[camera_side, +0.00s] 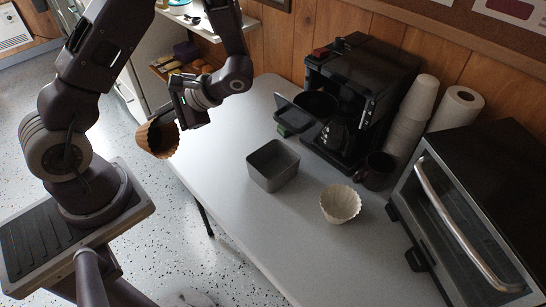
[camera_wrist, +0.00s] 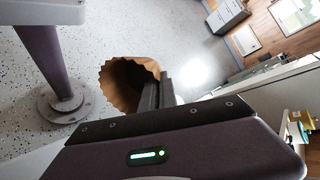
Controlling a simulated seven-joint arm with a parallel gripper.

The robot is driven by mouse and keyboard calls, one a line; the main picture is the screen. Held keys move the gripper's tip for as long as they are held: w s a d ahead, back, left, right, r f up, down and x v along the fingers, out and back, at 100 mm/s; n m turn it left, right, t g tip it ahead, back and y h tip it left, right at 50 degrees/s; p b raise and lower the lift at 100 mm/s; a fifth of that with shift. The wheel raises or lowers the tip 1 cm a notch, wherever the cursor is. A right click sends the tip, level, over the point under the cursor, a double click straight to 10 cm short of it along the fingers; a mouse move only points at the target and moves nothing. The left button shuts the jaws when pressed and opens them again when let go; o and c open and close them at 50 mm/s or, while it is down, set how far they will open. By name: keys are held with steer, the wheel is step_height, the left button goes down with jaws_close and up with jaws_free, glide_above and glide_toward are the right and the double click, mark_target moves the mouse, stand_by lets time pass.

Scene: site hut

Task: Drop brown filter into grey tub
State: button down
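A brown paper coffee filter (camera_side: 157,138) with a fluted rim is held in my gripper (camera_side: 179,120), in the air beyond the table's left edge. In the wrist view the brown filter (camera_wrist: 124,86) hangs with its mouth facing left, and the dark fingers (camera_wrist: 156,95) are closed against its right side. The fingertips are partly hidden by the filter. The grey tub (camera_side: 273,166) stands upright on the table, to the right of and below my gripper. Its visible inside looks empty.
A cream filter (camera_side: 340,204) sits on the table (camera_side: 225,165) right of the tub. Behind stand a black coffee maker (camera_side: 355,90), a dark mug (camera_side: 376,171), stacked cups (camera_side: 408,120) and a paper roll (camera_side: 457,108). A toaster oven (camera_side: 470,210) fills the right. The table left of the tub is clear.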

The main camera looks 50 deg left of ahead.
mark_target(151, 151)
steer(key=s+d+n+g+h, duration=0.1)
steer(key=n+h, duration=0.1)
steer(key=n, duration=0.1)
steer(key=s+d+f+n+g+h, duration=0.1)
steer(key=d+n+h, duration=0.1)
steer(key=n+h, duration=0.1)
steer(key=s+d+f+n+g+h, duration=0.1)
steer(key=s+n+g+h, duration=0.1)
steer(key=n+h, duration=0.1)
steer(key=shift+d+f, duration=0.15)
steer(key=shift+d, duration=0.25)
steer(key=w+d+f+n+t+h, duration=0.1)
steer(key=w+d+n+t+h, duration=0.25)
steer(key=n+h, duration=0.55)
steer(key=w+a+f+n+t+h, duration=0.1)
steer(key=w+a+f+n+t, duration=0.1)
steer(key=w+a+n+t, duration=0.35)
steer(key=w+a+f+n+t+h, duration=0.1)
steer(key=w+a+f+n+t, duration=0.1)
steer(key=w+n+t, duration=0.6)
steer(key=w+d+f, duration=0.1)
steer(key=w+d, duration=0.1)
steer(key=d, duration=0.6)
steer(key=w+d+f+n+g, duration=0.1)
steer(key=w+d+f, duration=0.1)
steer(key=d, duration=0.6)
steer(key=shift+w+d+f, duration=0.15)
steer(key=shift+w+d, duration=0.05)
steer(key=shift+w, duration=0.45)
steer(key=shift+f, duration=0.1)
